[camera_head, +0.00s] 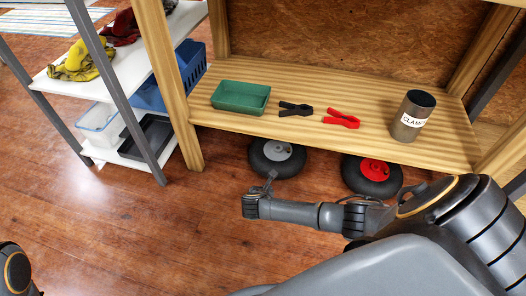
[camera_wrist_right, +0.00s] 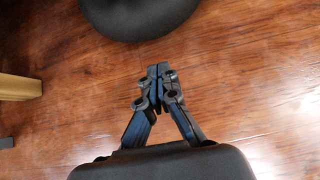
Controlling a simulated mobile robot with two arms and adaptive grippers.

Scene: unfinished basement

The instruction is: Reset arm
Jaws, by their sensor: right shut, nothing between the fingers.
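My right gripper (camera_head: 262,190) is at the lower middle of the head view, over the wooden floor in front of the shelf. In the right wrist view the right gripper (camera_wrist_right: 157,82) has its fingertips together with nothing between them. My right arm comes in from the lower right. At the lower left edge of the head view only a small dark part of my left side shows. The left gripper is not in view.
A wooden shelf (camera_head: 300,88) holds a green tray (camera_head: 240,97), a black clamp (camera_head: 296,109), a red clamp (camera_head: 342,118) and a labelled can (camera_head: 411,116). Two wheels (camera_head: 277,158) (camera_head: 371,175) stand below. A white rack (camera_head: 150,70) is at left. The floor (camera_head: 130,230) at lower left is clear.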

